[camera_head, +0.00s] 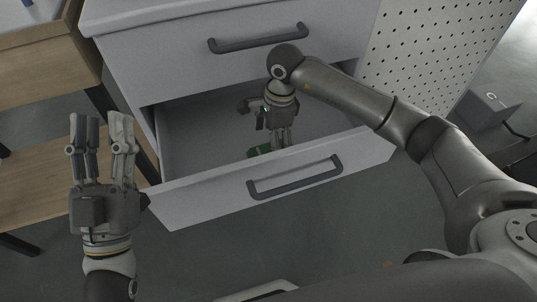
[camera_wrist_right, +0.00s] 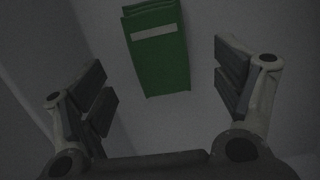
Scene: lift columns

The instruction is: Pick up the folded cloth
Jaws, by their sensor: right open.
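A green folded cloth (camera_head: 259,150) with a pale strip lies on the floor of an open drawer; my right gripper partly hides it in the head view. In the right wrist view the cloth (camera_wrist_right: 159,62) lies at the top middle, beyond and between the fingers. My right gripper (camera_head: 278,142) reaches down into the drawer. Its fingers (camera_wrist_right: 165,100) are apart with nothing between them. My left gripper (camera_head: 102,118) is empty and points up, outside the drawer at the left. Its fingers are apart.
The open drawer (camera_head: 215,203) has a front panel with a dark handle (camera_head: 295,178). A closed drawer (camera_head: 160,50) with a handle (camera_head: 258,38) is above it. A wooden table (camera_head: 50,65) stands at the left, a perforated panel (camera_head: 430,50) at the right.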

